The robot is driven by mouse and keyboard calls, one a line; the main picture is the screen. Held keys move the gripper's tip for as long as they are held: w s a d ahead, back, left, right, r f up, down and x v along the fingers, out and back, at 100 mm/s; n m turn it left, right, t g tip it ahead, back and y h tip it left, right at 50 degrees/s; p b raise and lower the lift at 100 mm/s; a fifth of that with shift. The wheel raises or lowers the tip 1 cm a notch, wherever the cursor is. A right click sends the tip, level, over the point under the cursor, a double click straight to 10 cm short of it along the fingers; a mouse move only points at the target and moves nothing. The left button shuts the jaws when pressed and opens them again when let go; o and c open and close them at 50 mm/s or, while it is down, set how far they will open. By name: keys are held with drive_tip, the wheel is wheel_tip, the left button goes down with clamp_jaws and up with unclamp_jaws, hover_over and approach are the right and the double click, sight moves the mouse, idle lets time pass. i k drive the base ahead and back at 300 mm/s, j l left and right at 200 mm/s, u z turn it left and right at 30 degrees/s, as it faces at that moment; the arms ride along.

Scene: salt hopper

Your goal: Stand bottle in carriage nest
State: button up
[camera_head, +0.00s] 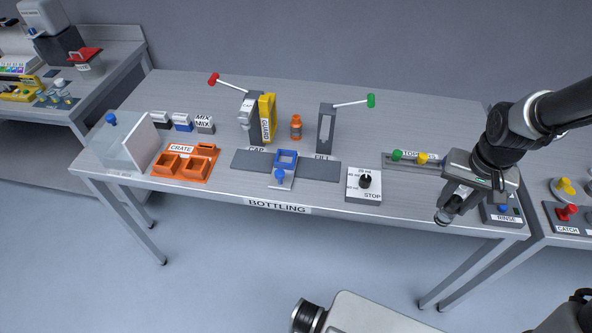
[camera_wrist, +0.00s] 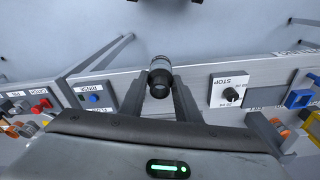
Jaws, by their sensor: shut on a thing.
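My gripper (camera_head: 457,197) is shut on a small grey and dark bottle (camera_head: 443,217), out past the table's front right edge. In the wrist view the bottle (camera_wrist: 160,80) sits between the two fingers, its dark round end facing the camera. In the head view the bottle hangs tilted below the fingers, partly hidden by them. The carriage nest (camera_head: 286,155) is a blue square frame on the grey track between the CAP and FILL labels, well left of my gripper. It looks empty.
The STOP dial box (camera_head: 363,186) stands between the nest and my gripper. Behind the track are the yellow guard (camera_head: 267,117), an orange bottle (camera_head: 296,128) and the filling post (camera_head: 326,128) with a green-tipped lever. An orange crate (camera_head: 185,162) stands left. The RINSE box (camera_head: 502,211) is near my gripper.

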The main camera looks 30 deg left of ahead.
sight(283, 166)
drive_tip(key=k+j, duration=0.1)
drive_tip(key=j, duration=1.5)
drive_tip(key=i, duration=0.3)
